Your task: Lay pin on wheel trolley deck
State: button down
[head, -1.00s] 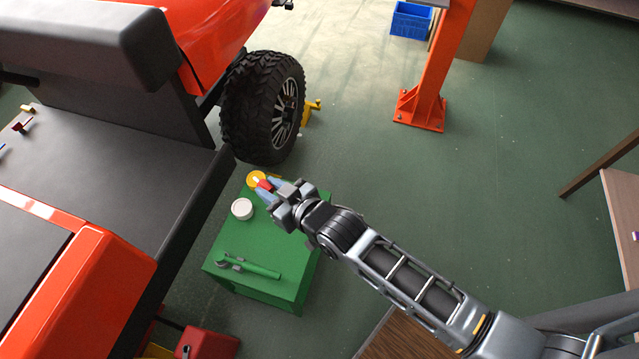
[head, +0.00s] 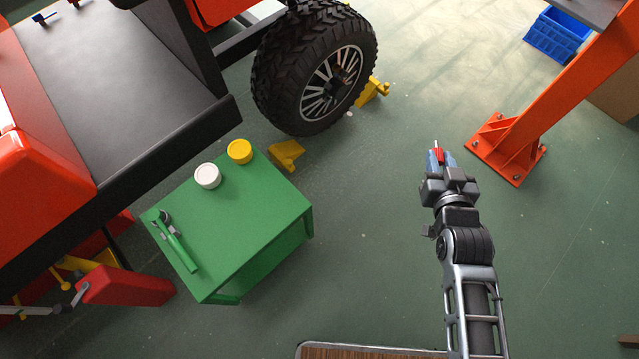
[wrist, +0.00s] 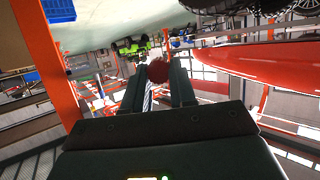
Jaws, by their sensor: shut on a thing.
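My gripper (head: 441,160) is shut on the red pin (head: 438,154) and holds it in the air over the green floor, left of the orange post. The pin's thin metal end points away from the gripper. In the wrist view the pin's red round part (wrist: 157,71) sits between my two fingers. No trolley deck can be made out for certain. A wood-topped surface with a pale rim (head: 370,351) shows at the bottom edge; I cannot tell whether it is the deck.
A green table (head: 255,215) carries a white tin (head: 207,176), a yellow tin (head: 239,151) and tools. A black tyre (head: 290,75) of the red vehicle stands behind, with yellow chocks (head: 287,156). An orange post (head: 545,110) stands on the right. Open floor lies between.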

jog(key=w+f+b, duration=0.3)
jog(key=f+b, duration=1.1)
jog(key=w+f+b, duration=0.3)
jog(key=f+b, duration=1.1)
jog(key=b, duration=0.1)
jog(key=s+a+r+n+g+y+p, duration=0.1)
jog(key=s+a+r+n+y+p, duration=0.15)
jog(key=a, duration=0.55)
jog(key=s+a+r+n+y+p, duration=0.2)
jog(key=s+a+r+y+p, duration=0.15)
jog(key=a, duration=0.55)
jog(key=s+a+r+n+g+y+p, duration=0.25)
jog(key=s+a+r+p, duration=0.2)
jog(key=s+a, duration=0.3)
jog(key=s+a+r+n+g+y+p, duration=0.1)
jog(key=s+a+r+n+y+p, duration=0.2)
jog(key=s+a+p, duration=0.4)
jog(key=b, duration=0.4)
send_over(257, 217)
jog(key=shift+h, duration=0.45)
jog(key=f, duration=0.5)
jog(key=shift+s+d+f, duration=0.25)
jog(key=shift+w+a+f, duration=0.25)
jog(key=shift+a+f, duration=0.05)
jog(key=shift+f+b, duration=1.2)
jog(key=shift+f, duration=0.65)
jog(key=shift+f, duration=0.1)
